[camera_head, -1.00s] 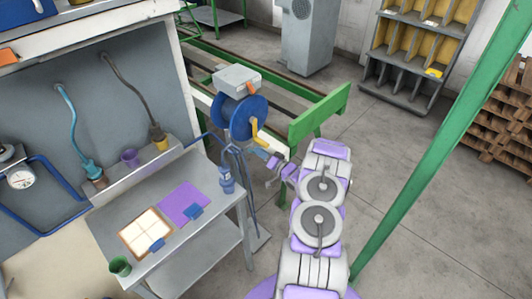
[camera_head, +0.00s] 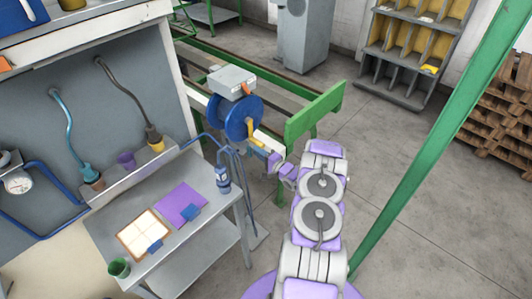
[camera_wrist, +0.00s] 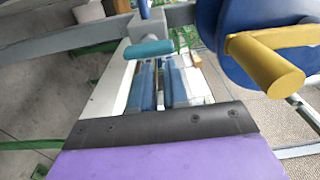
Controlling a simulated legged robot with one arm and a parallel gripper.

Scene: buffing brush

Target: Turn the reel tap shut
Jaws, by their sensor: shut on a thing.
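The blue hose reel (camera_head: 237,117) stands on the green frame, with a yellow crank handle (camera_head: 253,130) on its side. In the wrist view the crank handle (camera_wrist: 265,62) is at upper right, beside the reel's blue disc (camera_wrist: 240,25).
A green post (camera_head: 420,150) slants on the right. The floor between post and frame is clear.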

